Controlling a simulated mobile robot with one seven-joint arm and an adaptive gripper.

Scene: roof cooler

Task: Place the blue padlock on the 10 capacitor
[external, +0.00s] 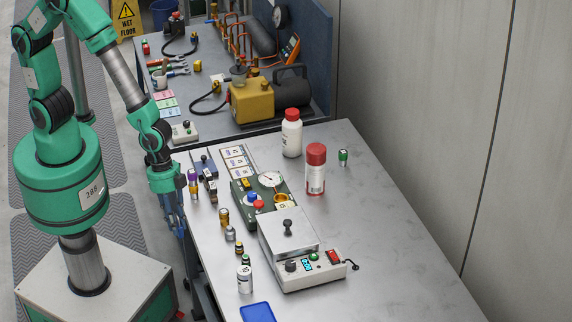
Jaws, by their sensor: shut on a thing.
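My gripper (176,214) points down at the left edge of the near metal bench. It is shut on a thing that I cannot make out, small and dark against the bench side. I cannot pick out the blue padlock with certainty. Several small cylinders that look like capacitors stand in a row along the bench's left side: a purple and gold one (193,184), a gold one (224,218), a small silver one (230,234), a black and yellow one (239,249) and a larger silver one (245,281). Their numbers are too small to read, so I cannot tell which is 10.
A green test unit (243,196) and a white boxed instrument (289,243) stand right of the row. A red-capped bottle (291,138), a red-capped spray can (315,175) and a green cylinder (343,158) stand behind. A blue tray (257,312) lies in front. The bench's right side is clear.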

